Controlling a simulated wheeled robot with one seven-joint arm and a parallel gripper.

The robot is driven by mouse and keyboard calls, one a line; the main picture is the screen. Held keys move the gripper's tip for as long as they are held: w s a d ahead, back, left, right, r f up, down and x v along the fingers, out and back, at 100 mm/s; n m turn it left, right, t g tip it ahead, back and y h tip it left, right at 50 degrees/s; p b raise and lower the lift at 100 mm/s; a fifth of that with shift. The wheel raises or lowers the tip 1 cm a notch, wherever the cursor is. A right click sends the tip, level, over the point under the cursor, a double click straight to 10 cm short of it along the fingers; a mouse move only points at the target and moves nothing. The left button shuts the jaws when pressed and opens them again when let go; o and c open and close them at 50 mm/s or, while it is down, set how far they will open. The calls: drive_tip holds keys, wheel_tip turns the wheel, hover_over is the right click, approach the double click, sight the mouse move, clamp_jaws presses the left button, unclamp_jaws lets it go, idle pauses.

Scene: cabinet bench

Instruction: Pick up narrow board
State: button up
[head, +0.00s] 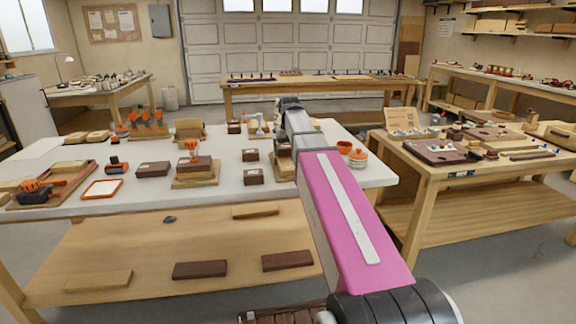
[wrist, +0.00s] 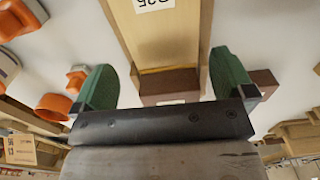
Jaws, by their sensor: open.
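Which piece is the narrow board is not certain. In the wrist view, a dark brown piece (wrist: 168,80) with a white label lies between my fingers, at the end of a light wooden board or tray (wrist: 190,35) that also bears a label. My gripper (wrist: 168,72) is open, with its green fingers spread to either side of these and nothing visibly clamped. In the head view, my arm reaches over the white table (head: 130,205), and its pink link hides part of the table. The gripper's fingertips are hard to make out there.
Dark blocks (head: 153,170) and a block on a wooden base (head: 196,172) stand on the table. Dark boards (head: 200,269) and light boards (head: 98,281) lie on the lower shelf.

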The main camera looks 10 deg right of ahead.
sight(288, 161)
drive_tip(key=shift+w+a+f, duration=0.1)
drive_tip(key=shift+a+f, duration=0.05)
drive_tip(key=shift+f, duration=2.55)
drive_tip(key=c, duration=0.8)
drive_tip(key=shift+r, duration=0.2)
